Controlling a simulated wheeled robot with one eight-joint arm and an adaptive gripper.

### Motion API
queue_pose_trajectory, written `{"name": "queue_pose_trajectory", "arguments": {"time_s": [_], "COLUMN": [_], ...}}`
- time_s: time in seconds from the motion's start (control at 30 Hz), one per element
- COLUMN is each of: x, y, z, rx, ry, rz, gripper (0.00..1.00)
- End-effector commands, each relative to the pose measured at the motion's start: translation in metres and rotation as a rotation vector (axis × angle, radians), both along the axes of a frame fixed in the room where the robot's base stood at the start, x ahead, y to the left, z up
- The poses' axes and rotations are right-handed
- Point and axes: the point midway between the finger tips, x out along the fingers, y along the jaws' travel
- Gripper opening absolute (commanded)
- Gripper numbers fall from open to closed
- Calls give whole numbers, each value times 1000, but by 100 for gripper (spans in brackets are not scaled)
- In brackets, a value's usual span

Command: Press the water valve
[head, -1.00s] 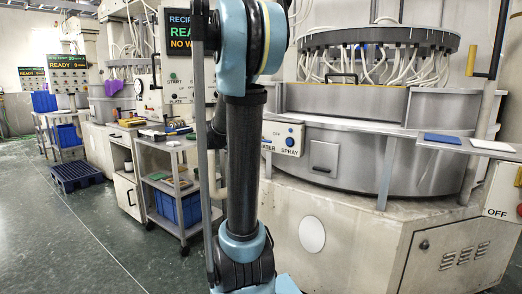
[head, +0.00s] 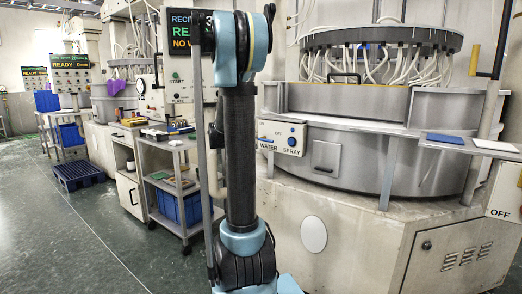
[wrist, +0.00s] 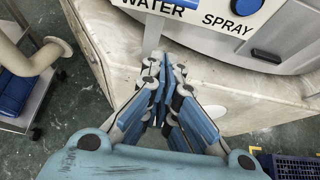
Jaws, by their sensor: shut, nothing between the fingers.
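The white control panel (head: 282,133) on the front of the lapping machine carries the labels WATER and SPRAY. The blue spray knob (head: 291,142) sits above SPRAY. In the wrist view the panel's lower edge (wrist: 202,23) crosses the top, and the area above the WATER label is cut off. My gripper (wrist: 165,85) is shut and empty, below and apart from the panel. It is hidden in the head view.
A grey cart (head: 172,187) with a blue bin stands left of my arm. The machine's pale cabinet (head: 345,235) fills the lower right. A side shelf (head: 495,146) juts out on the right.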

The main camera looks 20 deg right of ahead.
Motion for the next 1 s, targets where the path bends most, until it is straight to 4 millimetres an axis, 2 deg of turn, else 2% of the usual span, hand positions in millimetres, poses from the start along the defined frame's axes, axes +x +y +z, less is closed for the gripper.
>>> {"name": "queue_pose_trajectory", "arguments": {"time_s": [0.17, 0.8, 0.83, 1.0], "x": [6, 42, 43, 44], "y": [-10, -74, -76, -77], "z": [-7, -50, -51, -30], "rx": [1, 1, 1, 0], "ry": [-1, -1, -1, -1], "rz": [-2, -2, -2, -1], "gripper": [0, 0, 0, 0]}}
